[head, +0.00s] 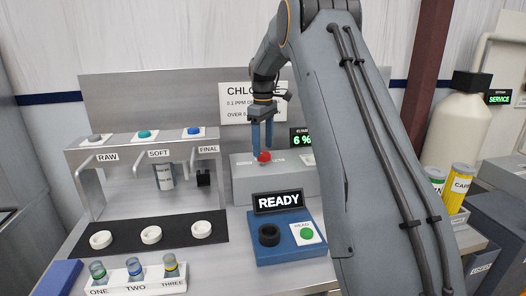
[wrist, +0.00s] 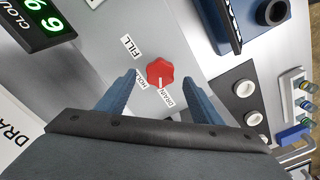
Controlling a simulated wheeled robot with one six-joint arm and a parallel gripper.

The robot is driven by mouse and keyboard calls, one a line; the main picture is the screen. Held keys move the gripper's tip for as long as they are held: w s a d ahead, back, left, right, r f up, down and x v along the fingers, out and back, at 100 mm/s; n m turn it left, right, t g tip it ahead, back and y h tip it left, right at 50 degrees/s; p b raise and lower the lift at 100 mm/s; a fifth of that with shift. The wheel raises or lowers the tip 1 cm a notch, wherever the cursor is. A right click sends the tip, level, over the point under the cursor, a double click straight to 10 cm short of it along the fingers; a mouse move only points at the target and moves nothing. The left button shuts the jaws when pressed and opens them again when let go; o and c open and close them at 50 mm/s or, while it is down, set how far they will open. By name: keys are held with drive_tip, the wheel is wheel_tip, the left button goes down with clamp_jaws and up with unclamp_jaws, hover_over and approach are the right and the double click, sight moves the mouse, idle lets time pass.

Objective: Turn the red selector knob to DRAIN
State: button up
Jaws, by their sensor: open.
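The red selector knob (wrist: 160,68) sits on a grey panel in the wrist view, with FILL, HOLD and DRAIN labels along one side. A pale mark on the knob points down in the picture, toward the DRAIN label (wrist: 168,98); I cannot tell if it lines up exactly. The knob also shows on top of a grey box (head: 245,185) in the head view. My gripper (wrist: 160,78) is open, with one blue finger on each side of the knob and gaps between. In the head view my gripper (head: 262,148) points down just above the knob.
A blue base with a READY display (head: 279,202), a black ring and a green button stands in front of the box. A dispenser stand (head: 140,150) with several labelled spouts is at left. A rack of vials (head: 137,285) stands at the front left.

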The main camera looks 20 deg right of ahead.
sight(264, 153)
wheel_tip(264, 153, up, 5)
drive_tip(key=shift+r+b, duration=0.15)
drive_tip(key=shift+b, duration=0.5)
drive_tip(key=shift+r, duration=0.15)
drive_tip(key=shift+d, duration=0.1)
